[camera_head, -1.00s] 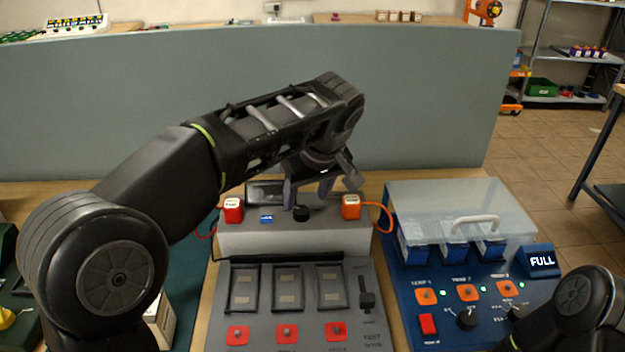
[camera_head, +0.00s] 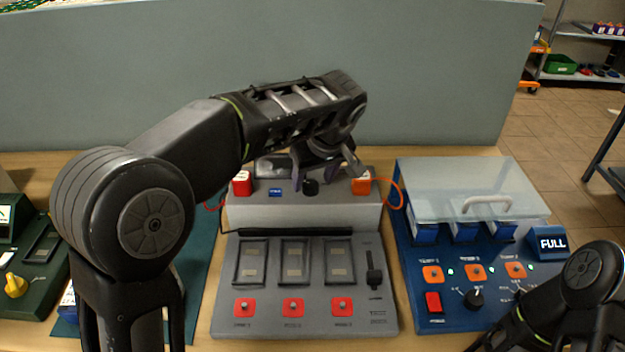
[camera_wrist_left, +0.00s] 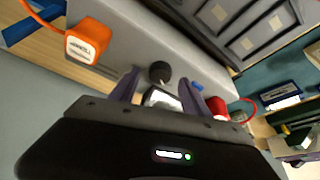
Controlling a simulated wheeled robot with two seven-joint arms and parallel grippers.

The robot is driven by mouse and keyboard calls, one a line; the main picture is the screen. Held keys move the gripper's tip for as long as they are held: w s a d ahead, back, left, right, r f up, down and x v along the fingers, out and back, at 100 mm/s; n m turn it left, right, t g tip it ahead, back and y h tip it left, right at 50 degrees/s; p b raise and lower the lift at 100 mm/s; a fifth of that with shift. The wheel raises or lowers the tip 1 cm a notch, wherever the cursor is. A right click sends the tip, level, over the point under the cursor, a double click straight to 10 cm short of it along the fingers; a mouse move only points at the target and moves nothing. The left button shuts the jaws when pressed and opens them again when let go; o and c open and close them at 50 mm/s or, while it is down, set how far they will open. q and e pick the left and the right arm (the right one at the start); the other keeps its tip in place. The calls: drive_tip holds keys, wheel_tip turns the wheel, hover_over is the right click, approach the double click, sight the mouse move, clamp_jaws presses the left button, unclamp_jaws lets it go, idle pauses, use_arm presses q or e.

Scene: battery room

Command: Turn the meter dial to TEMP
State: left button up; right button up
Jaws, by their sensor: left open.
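The meter is a grey box (camera_head: 300,213) at the back of the grey test panel. Its round black dial (camera_head: 310,187) sits on top between a red block and an orange block; it also shows in the left wrist view (camera_wrist_left: 159,72). The dial's markings are too small to read. My left gripper (camera_head: 322,178) is over the meter with its fingers apart around the dial's area. In the left wrist view the open fingers (camera_wrist_left: 163,92) point toward the dial, which lies just beyond the gap between them. My right arm shows at the lower right; its gripper is not clearly visible.
An orange block (camera_head: 362,187) and a red block (camera_head: 242,184) with cables flank the dial. A blue charger panel (camera_head: 420,300) with a clear lid (camera_head: 455,185) stands right. A grey partition (camera_head: 440,70) rises behind.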

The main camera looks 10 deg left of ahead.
use_arm(q)
drive_tip(key=shift+x, duration=0.95)
drive_tip(key=shift+c, duration=0.3)
clamp_jaws()
